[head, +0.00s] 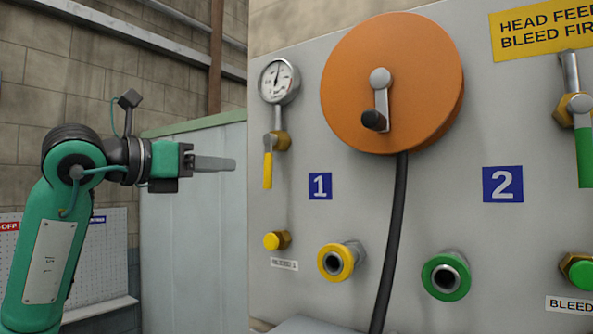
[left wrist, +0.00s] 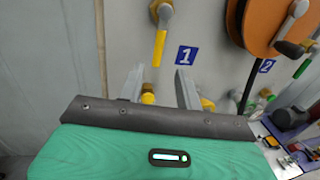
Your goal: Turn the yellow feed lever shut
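The yellow feed lever (head: 267,170) hangs straight down from a brass valve below the gauge, at the left of the grey panel. It also shows in the left wrist view (left wrist: 159,48), just beyond and above the space between my fingertips. My left gripper (head: 230,163) points right toward the panel at about the lever's height, and looks apart from it. In the left wrist view its two fingers (left wrist: 160,82) are spread with nothing between them touching. In the head view the fingers overlap side-on. My right gripper is in neither view.
A pressure gauge (head: 279,81) sits above the lever and a yellow bleed knob (head: 274,241) below it. An orange reel (head: 390,80) with a black hose (head: 391,240) stands out to the right. A green-handled lever (head: 584,155) is at far right.

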